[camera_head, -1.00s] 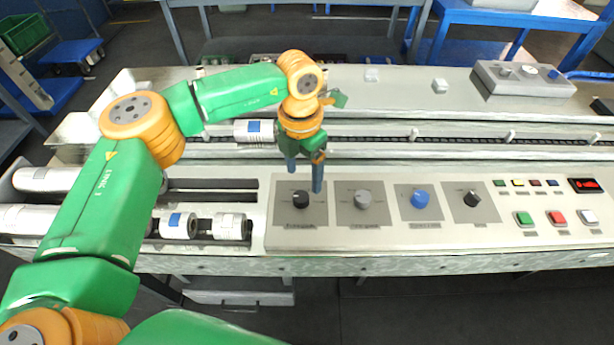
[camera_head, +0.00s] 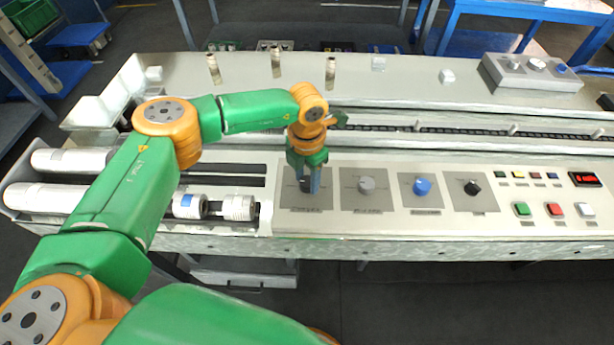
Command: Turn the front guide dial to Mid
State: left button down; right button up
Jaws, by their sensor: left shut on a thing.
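The control panel holds a row of dials on grey plates. The leftmost black dial (camera_head: 306,187) sits between the blue fingers of my left gripper (camera_head: 306,186), which is shut on it and hides most of it. To its right are a grey dial (camera_head: 366,184), a blue dial (camera_head: 422,186) and a black dial (camera_head: 472,187). The labels under the dials are too small to read, so I cannot tell which is named front guide or where Mid lies. My right gripper is not in view.
Coloured buttons (camera_head: 522,209) and a red display (camera_head: 585,179) are at the panel's right. White rollers (camera_head: 75,160) lie at the left. A chain conveyor (camera_head: 450,129) runs behind the panel. A grey box with knobs (camera_head: 530,70) stands at the back right.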

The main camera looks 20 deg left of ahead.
pick_arm(q)
jog(key=shift+f+m+b, duration=0.25)
jog(key=shift+m+b, duration=1)
jog(key=shift+m, duration=0.25)
jog(key=m+b, duration=0.2)
jog(key=m, duration=0.1)
jog(key=shift+m, duration=0.3)
jog(key=m+b, duration=0.2)
jog(key=m, duration=0.1)
jog(key=shift+m, duration=0.3)
jog(key=m+b, duration=0.1)
jog(key=m, duration=0.2)
jog(key=shift+r+m, duration=0.1)
jog(key=shift+m, duration=0.2)
jog(key=m+b, duration=0.1)
jog(key=m, duration=0.3)
jog(key=shift+m, duration=0.3)
jog(key=m, duration=0.5)
jog(key=shift+b, duration=0.4)
jog(key=shift+m, duration=0.3)
